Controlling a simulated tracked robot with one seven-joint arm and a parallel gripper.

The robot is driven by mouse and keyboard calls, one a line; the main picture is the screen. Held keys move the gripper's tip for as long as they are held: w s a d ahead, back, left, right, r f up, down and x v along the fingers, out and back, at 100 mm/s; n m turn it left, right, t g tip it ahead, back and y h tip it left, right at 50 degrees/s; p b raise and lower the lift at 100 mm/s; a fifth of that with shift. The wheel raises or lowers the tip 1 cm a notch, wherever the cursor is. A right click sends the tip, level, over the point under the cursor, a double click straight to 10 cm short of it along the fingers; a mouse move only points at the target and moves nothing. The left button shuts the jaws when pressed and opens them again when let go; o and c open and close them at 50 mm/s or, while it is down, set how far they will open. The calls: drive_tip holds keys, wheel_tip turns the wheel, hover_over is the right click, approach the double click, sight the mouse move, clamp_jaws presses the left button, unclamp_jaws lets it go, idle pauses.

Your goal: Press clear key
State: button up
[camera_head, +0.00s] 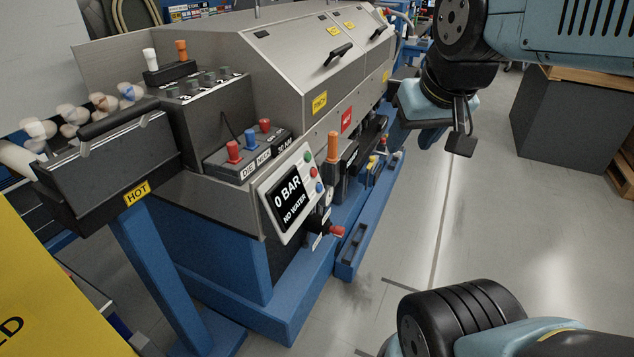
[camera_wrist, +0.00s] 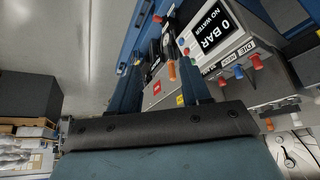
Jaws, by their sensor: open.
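A tilted white panel (camera_head: 286,195) on the front of the machine has a black screen (camera_head: 289,203) reading "0 BAR" and "NO WATER". Along its right edge sit small round keys: green (camera_head: 307,156), red (camera_head: 312,172) and blue (camera_head: 319,187). I cannot read which is the clear key. In the wrist view the panel (camera_wrist: 222,45) shows upside down at upper right. My gripper (camera_head: 429,134) hangs to the right of the panel, well apart from it. In the wrist view my gripper (camera_wrist: 161,85) has its two dark blue fingers spread, with nothing between them.
Red and blue knobs (camera_head: 249,140) stand above the panel. An orange-handled lever (camera_head: 333,147) rises right of it, and a red knob (camera_head: 337,231) juts out below. A part marked HOT (camera_head: 137,193) is at left. Open floor (camera_head: 470,210) lies right of the machine.

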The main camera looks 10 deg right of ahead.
clamp_jaws()
idle(1.2)
